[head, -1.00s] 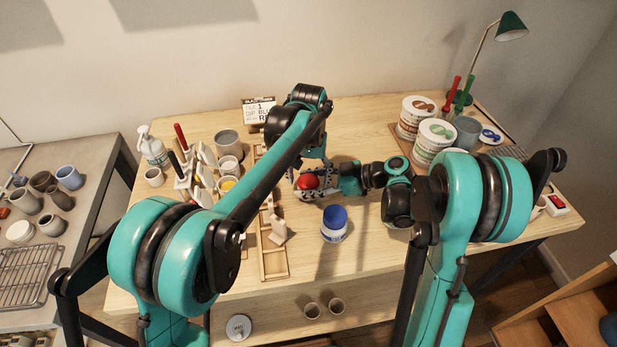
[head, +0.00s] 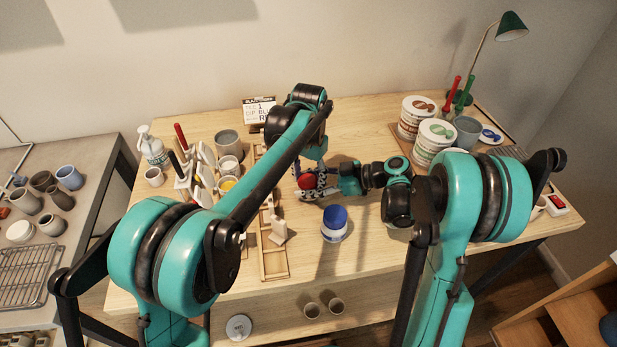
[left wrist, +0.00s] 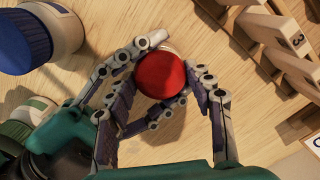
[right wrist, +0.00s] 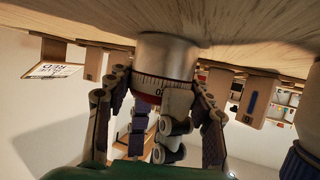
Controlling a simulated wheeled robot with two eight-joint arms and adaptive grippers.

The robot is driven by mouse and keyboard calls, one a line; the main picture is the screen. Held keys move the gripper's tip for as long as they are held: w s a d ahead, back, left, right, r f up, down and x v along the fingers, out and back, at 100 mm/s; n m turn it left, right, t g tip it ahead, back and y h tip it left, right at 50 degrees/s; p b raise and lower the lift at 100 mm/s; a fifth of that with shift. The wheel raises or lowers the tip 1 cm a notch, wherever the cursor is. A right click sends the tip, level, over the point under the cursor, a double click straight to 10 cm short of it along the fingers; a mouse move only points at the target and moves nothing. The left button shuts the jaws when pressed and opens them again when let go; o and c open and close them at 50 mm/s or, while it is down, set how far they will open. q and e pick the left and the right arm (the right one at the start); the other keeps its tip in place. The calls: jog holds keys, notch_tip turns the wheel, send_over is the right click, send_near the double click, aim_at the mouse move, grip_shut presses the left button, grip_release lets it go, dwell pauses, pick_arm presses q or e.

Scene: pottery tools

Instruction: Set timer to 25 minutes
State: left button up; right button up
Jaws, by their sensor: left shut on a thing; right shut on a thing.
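The timer has a red domed top (head: 306,182) and stands mid-table; its red top (left wrist: 160,75) fills the middle of the left wrist view. The right wrist view shows its silver base (right wrist: 165,58) and a white dial band (right wrist: 160,88) with tick marks; the setting cannot be read surely. My left gripper (left wrist: 158,88) comes from above, its fingers shut around the timer's top. My right gripper (right wrist: 165,105) comes from the right side, low at the table, its fingers shut on the timer. The fingers of both grippers overlap and hide part of the timer.
A blue-lidded jar (head: 335,222) stands close to the right and front of the timer. A wooden tray (head: 273,266) and tool racks (head: 192,182) lie to the left. Tubs (head: 436,138) stand back right.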

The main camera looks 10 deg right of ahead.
aim_at(309, 179)
pick_arm(q)
jog(key=o, duration=1.1)
jog(key=shift+o, duration=0.2)
notch_tip(309, 179, up, 12)
